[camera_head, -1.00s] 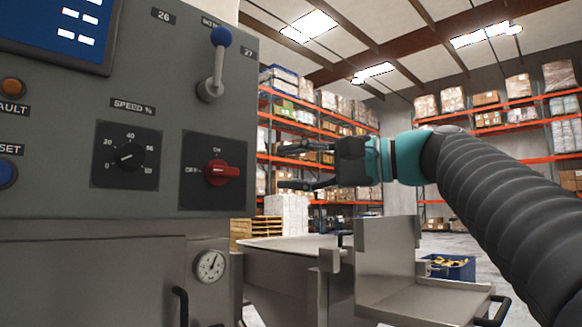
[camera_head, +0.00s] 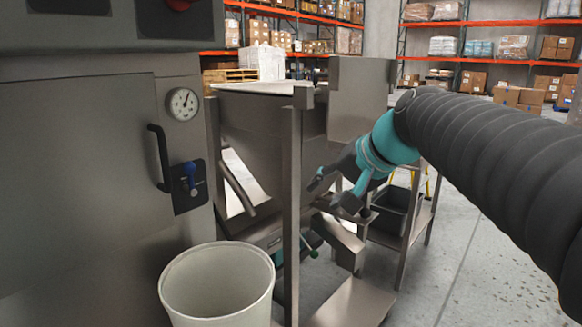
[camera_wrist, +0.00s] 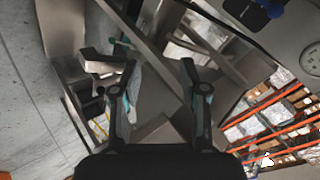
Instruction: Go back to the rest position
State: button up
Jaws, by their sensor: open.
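My gripper (camera_head: 335,192) is at the end of my arm, right of centre in the head view, in front of the steel hopper frame. It points down and to the left. In the wrist view its two fingers (camera_wrist: 155,85) are spread apart with nothing held between them. Steel chute parts show behind the fingers there. Whether the fingers touch any part of the frame I cannot tell.
A grey cabinet (camera_head: 80,190) with a gauge (camera_head: 183,104) and a black handle (camera_head: 158,158) stands at left. A pale bin (camera_head: 217,280) stands before it. A steel hopper (camera_head: 255,125) and post (camera_head: 291,220) are close to my gripper. Open floor (camera_head: 480,250) lies right.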

jog(key=s+d+f+n+h, duration=0.1)
jog(key=s+d+f+h, duration=0.2)
jog(key=s+f, duration=0.7)
jog(key=s+d+f+n+g+h, duration=0.1)
jog(key=s+d+f+n+h, duration=0.1)
jog(key=s+d+f, duration=0.4)
jog(key=s+f, duration=0.4)
jog(key=s, duration=0.1)
jog(key=shift+f+n+h, duration=0.25)
jog(key=shift+n+h, duration=0.05)
jog(key=shift+h, duration=0.1)
